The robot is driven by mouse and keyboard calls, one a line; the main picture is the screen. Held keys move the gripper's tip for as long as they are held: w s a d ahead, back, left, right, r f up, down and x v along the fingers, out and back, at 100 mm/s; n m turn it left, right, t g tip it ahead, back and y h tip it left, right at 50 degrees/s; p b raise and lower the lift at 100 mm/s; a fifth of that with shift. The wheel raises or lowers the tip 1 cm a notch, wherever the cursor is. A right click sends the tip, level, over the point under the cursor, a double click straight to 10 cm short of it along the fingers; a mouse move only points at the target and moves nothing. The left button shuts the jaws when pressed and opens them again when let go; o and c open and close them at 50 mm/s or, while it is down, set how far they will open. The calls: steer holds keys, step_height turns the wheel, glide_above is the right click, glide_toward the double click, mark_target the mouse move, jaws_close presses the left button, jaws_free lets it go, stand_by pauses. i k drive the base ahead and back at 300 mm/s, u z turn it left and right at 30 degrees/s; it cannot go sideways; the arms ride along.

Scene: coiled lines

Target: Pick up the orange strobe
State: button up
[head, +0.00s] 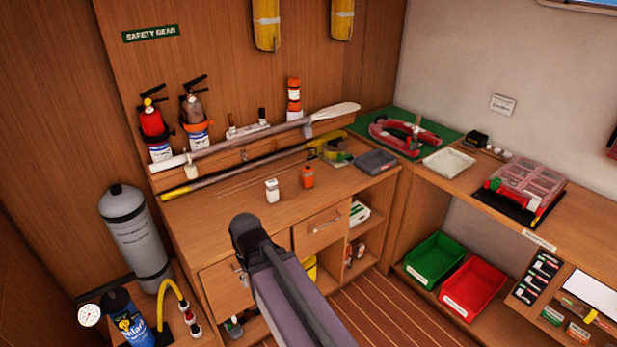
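A small orange strobe-like unit (307,176) stands upright on the wooden cabinet top (225,212), near its middle. A similar white unit (272,190) stands just left of it, apart from it. My arm reaches up from the bottom edge, with a dark rounded joint in front of the cabinet. My gripper does not show, so its state and its distance from the orange unit cannot be seen.
Behind are a paddle (250,138) and a yellow-tipped pole (255,163). A yellow-green coil (333,150) and a dark grey case (375,162) lie to the right. An orange-and-white bottle (293,103) and fire extinguishers (154,130) stand at the back. The cabinet top's left front is clear.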

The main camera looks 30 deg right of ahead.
mark_target(307, 175)
steer(key=i, duration=0.85)
steer(key=u, duration=0.05)
